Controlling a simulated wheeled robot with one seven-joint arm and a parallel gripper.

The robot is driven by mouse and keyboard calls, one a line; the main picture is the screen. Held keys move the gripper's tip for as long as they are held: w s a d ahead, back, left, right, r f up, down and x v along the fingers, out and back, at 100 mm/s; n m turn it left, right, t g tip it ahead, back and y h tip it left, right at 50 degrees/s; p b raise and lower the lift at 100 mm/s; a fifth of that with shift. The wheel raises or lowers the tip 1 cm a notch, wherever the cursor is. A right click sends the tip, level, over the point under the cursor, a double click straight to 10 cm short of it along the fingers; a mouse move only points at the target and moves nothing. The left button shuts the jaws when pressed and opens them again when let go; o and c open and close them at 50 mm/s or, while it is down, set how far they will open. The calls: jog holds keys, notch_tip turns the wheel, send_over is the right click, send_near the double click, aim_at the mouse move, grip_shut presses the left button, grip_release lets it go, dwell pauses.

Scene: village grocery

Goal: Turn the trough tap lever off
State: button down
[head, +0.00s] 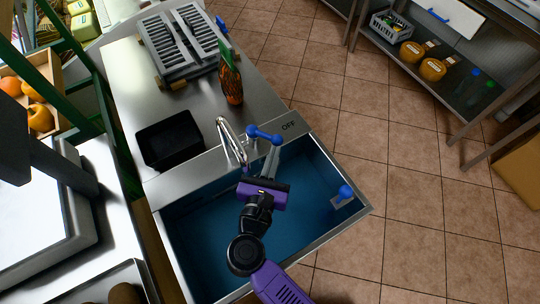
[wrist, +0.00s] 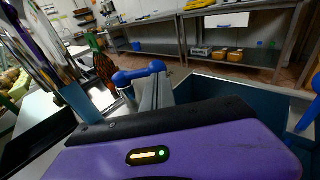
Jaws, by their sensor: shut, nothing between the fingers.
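The trough tap has a silver curved spout (head: 231,142) and a blue lever (head: 263,134) with rounded ends. The lever lies across the trough's back rim, its right end towards the printed word OFF (head: 289,125). My gripper (head: 273,151) is shut and empty, its fingertips close by the lever's right end. In the wrist view the lever (wrist: 137,75) shows just beyond the shut fingers (wrist: 157,82); whether they touch it I cannot tell. The blue-lined trough (head: 185,235) lies below my gripper.
A black tray (head: 170,140), an orange-brown bottle (head: 231,82) and a grey rack (head: 182,42) stand on the steel counter. A blue knob (head: 345,191) sits on a bracket at the trough's right side. Open tiled floor (head: 400,150) lies to the right.

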jog(key=shift+w+d+n+y+p, duration=0.6)
jog(key=shift+w+y, duration=0.2)
jog(key=shift+w, duration=0.65)
jog(key=shift+w+d+n+y+p, duration=0.6)
jog(key=shift+w+y, duration=0.2)
jog(key=shift+w, duration=0.65)
jog(key=shift+w+d+n+y+p, duration=0.55)
jog(key=shift+w+y, duration=0.25)
jog(key=shift+w, duration=0.65)
jog(key=shift+s, duration=0.1)
